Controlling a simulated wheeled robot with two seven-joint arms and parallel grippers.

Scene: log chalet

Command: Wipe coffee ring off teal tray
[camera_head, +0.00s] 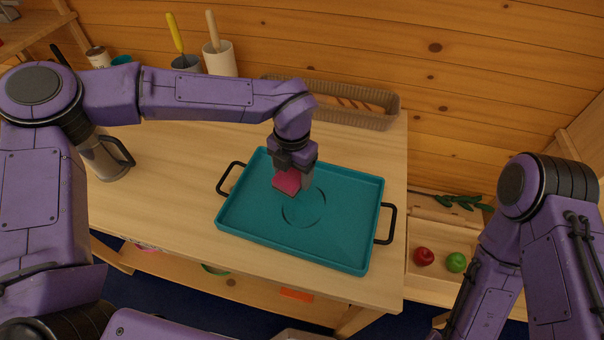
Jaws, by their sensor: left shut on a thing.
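The teal tray (345,200) lies on the wooden table, with a black handle at its left and right ends. A dark coffee ring (303,225) shows on the tray's floor near the middle; its upper left part is close to the sponge. My left gripper (293,168) points down over the tray and is shut on a pink-red sponge (287,182). The sponge is at the ring's upper left edge; I cannot tell whether it touches the tray. My right arm shows at the right, but its gripper is out of view.
A wicker basket (372,119) stands behind the tray. A metal mug (103,160) and utensil holders (219,60) stand at the left and back. A red apple (424,256) and a green one (456,262) lie in a crate to the right. The table's left front is clear.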

